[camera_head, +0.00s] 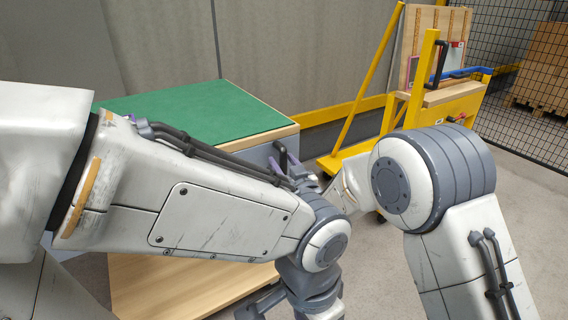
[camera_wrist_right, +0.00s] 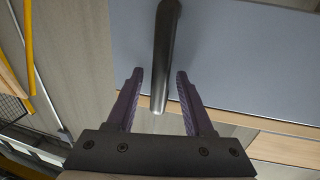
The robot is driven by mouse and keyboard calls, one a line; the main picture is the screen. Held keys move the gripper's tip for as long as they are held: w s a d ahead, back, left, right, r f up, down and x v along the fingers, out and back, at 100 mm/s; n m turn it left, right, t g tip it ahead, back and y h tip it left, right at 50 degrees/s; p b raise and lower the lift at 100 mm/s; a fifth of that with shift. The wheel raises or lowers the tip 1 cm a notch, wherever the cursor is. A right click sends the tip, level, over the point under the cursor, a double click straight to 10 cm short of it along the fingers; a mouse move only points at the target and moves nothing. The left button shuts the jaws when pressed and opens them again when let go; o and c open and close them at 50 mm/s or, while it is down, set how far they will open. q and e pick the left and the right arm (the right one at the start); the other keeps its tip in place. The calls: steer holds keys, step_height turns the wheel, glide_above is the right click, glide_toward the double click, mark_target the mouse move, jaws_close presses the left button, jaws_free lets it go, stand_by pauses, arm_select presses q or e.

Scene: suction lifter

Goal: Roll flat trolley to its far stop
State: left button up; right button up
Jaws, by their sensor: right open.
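A green-topped unit (camera_head: 205,108) with a pale wooden edge stands left of centre; it looks like the flat trolley, though its wheels are hidden. A dark bar handle (camera_head: 283,156) stands out from its grey side. In the right wrist view, the handle (camera_wrist_right: 164,50) runs between the two purple fingers of my right gripper (camera_wrist_right: 156,76), which is open with a gap on each side. The right gripper (camera_head: 288,163) is partly hidden behind my left forearm in the head view.
A yellow frame (camera_head: 408,100) with leaning panels and a dark handle stands at the right. A low wooden surface (camera_head: 180,285) lies below my left forearm. Black mesh fencing (camera_head: 520,60) and a pallet (camera_head: 540,100) are beyond. Grey floor (camera_head: 540,200) is bare at the right.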

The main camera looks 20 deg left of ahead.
jaws_close()
steer(key=shift+s+f, duration=0.1)
stand_by(1.2)
